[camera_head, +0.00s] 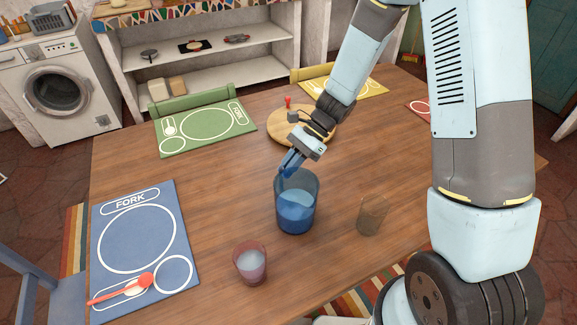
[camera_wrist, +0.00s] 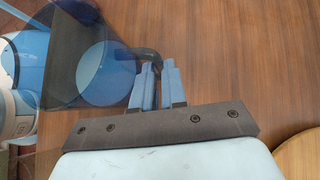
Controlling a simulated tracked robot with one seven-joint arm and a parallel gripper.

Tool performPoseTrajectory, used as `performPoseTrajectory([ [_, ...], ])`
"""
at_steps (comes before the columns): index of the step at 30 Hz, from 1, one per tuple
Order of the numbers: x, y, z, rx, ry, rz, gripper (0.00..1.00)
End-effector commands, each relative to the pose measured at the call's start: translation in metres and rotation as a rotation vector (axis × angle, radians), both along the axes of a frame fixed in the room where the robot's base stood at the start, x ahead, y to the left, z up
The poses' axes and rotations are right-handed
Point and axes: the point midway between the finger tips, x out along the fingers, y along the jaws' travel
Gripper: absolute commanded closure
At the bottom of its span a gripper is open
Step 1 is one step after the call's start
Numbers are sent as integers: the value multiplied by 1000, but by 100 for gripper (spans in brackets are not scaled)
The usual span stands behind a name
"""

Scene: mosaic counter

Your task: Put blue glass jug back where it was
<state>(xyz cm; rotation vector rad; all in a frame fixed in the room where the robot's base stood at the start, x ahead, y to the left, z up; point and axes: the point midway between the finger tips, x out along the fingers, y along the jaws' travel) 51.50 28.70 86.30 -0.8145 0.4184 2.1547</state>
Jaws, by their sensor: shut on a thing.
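The blue glass jug (camera_head: 296,207) is upright at the middle of the wooden table (camera_head: 230,185), with pale liquid in it. My gripper (camera_head: 290,166) reaches down to the jug's far side, near the rim. In the wrist view, the see-through jug (camera_wrist: 62,75) fills the upper left. Its dark handle (camera_wrist: 138,53) curves to the fingertips of my gripper (camera_wrist: 158,67), which are shut on it. I cannot tell whether the jug's base touches the table.
A pink glass (camera_head: 250,264) stands in front of the jug to the left, and a clear brownish glass (camera_head: 371,214) to the right. A blue placemat (camera_head: 113,212) with a red spoon (camera_head: 125,288) lies left. A round wooden board (camera_head: 285,130) lies behind; bare table lies left of the jug.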

Motion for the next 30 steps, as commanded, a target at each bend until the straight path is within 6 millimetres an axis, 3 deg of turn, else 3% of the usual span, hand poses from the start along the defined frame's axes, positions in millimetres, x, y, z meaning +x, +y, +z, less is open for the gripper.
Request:
performPoseTrajectory([
  [9,0,0,-1,1,1,0,100],
  [10,0,0,-2,0,0,0,85],
  [17,0,0,-1,0,0,0,63],
  [30,7,-7,9,0,-3,-1,63],
])
